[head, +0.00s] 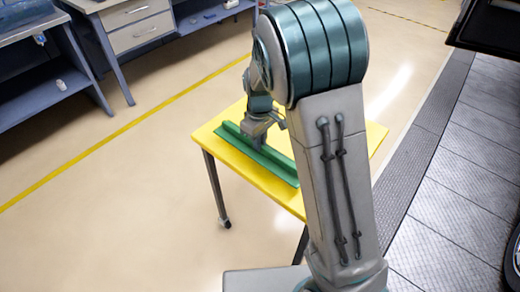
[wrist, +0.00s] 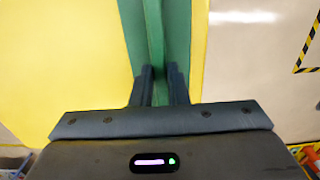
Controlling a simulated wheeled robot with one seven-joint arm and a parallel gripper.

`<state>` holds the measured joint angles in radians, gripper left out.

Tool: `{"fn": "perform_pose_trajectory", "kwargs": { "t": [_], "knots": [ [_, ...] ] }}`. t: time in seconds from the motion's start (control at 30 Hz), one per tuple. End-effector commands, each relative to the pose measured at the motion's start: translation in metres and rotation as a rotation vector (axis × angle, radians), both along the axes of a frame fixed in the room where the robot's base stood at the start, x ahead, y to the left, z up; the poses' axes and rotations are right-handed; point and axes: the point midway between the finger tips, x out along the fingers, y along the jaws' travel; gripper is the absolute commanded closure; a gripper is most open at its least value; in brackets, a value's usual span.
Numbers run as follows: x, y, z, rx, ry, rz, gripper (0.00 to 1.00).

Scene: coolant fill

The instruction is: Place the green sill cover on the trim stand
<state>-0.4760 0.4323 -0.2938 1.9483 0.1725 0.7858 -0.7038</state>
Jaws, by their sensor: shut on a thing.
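The green sill cover (head: 270,158) is a long green strip with a raised rib. My gripper (head: 258,137) is over the cover. In the wrist view my gripper (wrist: 158,85) has its two dark fingers on either side of the cover's upright rib (wrist: 154,35), shut on it. The yellow top (wrist: 60,70) shows to the left of the cover. The cover looks to be on or very close to the top; I cannot tell if it fully rests there.
Blue-grey workbenches (head: 40,28) with drawers stand at the back left. A yellow floor line (head: 110,145) runs in front of them. A dark vehicle part (head: 490,25) is at the upper right, beside grey metal floor plates (head: 455,165). The floor left of the stand is clear.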

Motion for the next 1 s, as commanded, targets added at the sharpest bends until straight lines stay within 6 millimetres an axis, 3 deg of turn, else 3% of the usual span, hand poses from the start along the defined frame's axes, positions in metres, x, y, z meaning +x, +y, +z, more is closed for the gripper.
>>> {"fn": "perform_pose_trajectory", "kwargs": {
  "t": [0.17,0.4,0.73,0.77,0.83,1.0],
  "knots": [
    [-0.004,0.0,-0.008,-0.001,0.001,0.0,1.0],
    [-0.004,0.0,-0.04,-0.001,0.001,-0.001,1.0],
    [-0.003,0.0,-0.045,0.0,-0.001,-0.001,1.0],
    [-0.004,0.0,-0.045,0.0,-0.001,-0.001,0.83],
    [-0.004,0.0,-0.044,0.0,-0.001,0.0,0.64],
    [-0.004,0.0,-0.044,0.0,-0.001,0.0,0.64]
  ]
}}
